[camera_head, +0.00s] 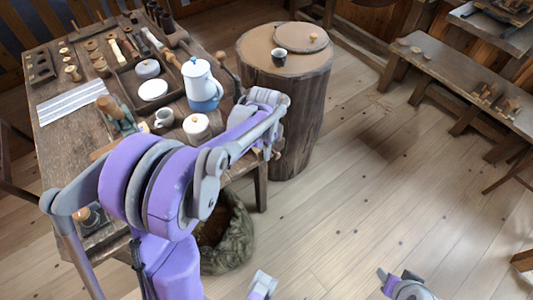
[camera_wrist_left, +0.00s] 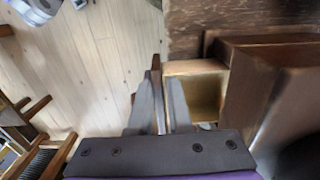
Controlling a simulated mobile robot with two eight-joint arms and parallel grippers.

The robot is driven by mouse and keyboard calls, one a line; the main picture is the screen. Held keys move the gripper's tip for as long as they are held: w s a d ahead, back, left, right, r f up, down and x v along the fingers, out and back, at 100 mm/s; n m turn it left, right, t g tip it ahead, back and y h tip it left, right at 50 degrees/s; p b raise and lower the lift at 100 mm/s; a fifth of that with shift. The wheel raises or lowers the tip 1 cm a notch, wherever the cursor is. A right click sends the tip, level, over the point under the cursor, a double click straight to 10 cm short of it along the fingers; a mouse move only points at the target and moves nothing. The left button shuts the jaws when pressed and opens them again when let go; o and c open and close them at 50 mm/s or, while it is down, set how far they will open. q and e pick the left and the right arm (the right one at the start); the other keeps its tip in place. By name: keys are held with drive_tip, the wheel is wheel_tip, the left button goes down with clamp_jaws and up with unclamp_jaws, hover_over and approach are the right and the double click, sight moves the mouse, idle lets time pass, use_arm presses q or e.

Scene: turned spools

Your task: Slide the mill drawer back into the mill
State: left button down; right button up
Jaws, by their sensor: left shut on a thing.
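The mill (camera_wrist_left: 268,85) is a brown wooden box at the right of the left wrist view. Its drawer (camera_wrist_left: 197,68) is a pale, open-topped wooden box that sticks out of the mill's side towards my fingers. My left gripper (camera_wrist_left: 160,88) is shut on the drawer at its outer end; the exact contact is hard to see. In the head view my left arm reaches over the table's right edge, and its purple and grey links hide the gripped spot.
The worktable (camera_head: 62,135) holds a white and blue pot (camera_head: 201,84), a lidded white jar (camera_head: 196,127), a cup (camera_head: 163,117) and turned pieces. A stump (camera_head: 290,100) stands beyond the table, and a sack (camera_head: 232,235) stands below. Floor at right is open before a bench (camera_head: 455,85).

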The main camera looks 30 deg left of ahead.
use_arm(q)
drive_tip(key=shift+w+a, duration=0.3)
drive_tip(key=shift+a, duration=0.45)
drive_tip(key=shift+w+a, duration=0.3)
drive_tip(key=shift+a, duration=0.4)
drive_tip(key=c, duration=0.8)
unclamp_jaws()
drive_tip(key=shift+o, duration=0.2)
wheel_tip(320, 180, up, 11)
drive_tip(key=p, duration=0.1)
drive_tip(key=shift+d, duration=0.1)
